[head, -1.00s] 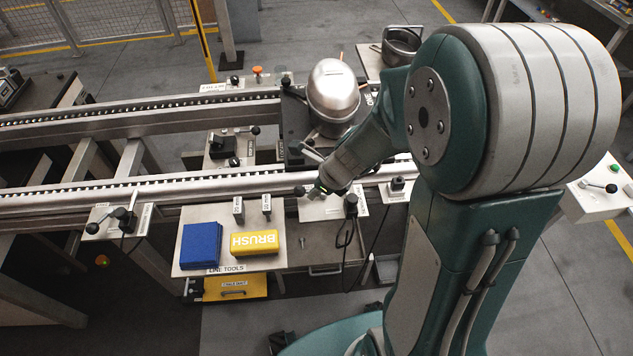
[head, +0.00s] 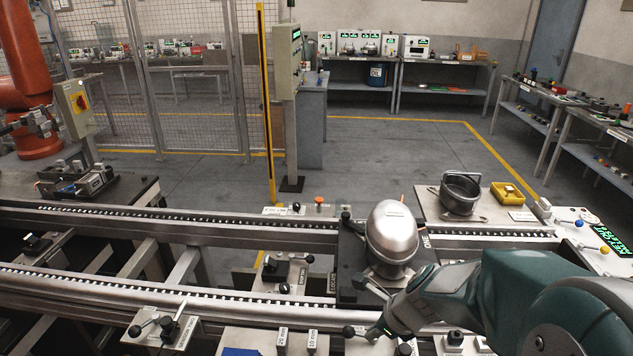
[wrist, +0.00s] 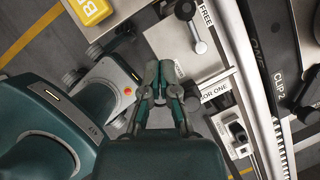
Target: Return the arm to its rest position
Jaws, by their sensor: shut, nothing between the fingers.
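My arm, teal and grey, reaches in from the lower right in the head view. My gripper (head: 378,331) is low over the front rail, close to a dark-knobbed lever, and small in this view. The wrist view shows its fingers (wrist: 163,82) closed together with nothing between them. Below them is a pale plate beside the rail. I cannot tell how far the fingers are above it. A silver domed compressor (head: 395,233) stands upright on a dark pallet (head: 350,262), beyond my gripper and apart from it.
Conveyor rails (head: 120,280) run across the front. A yellow post (head: 266,110) and a mesh fence (head: 190,75) stand behind.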

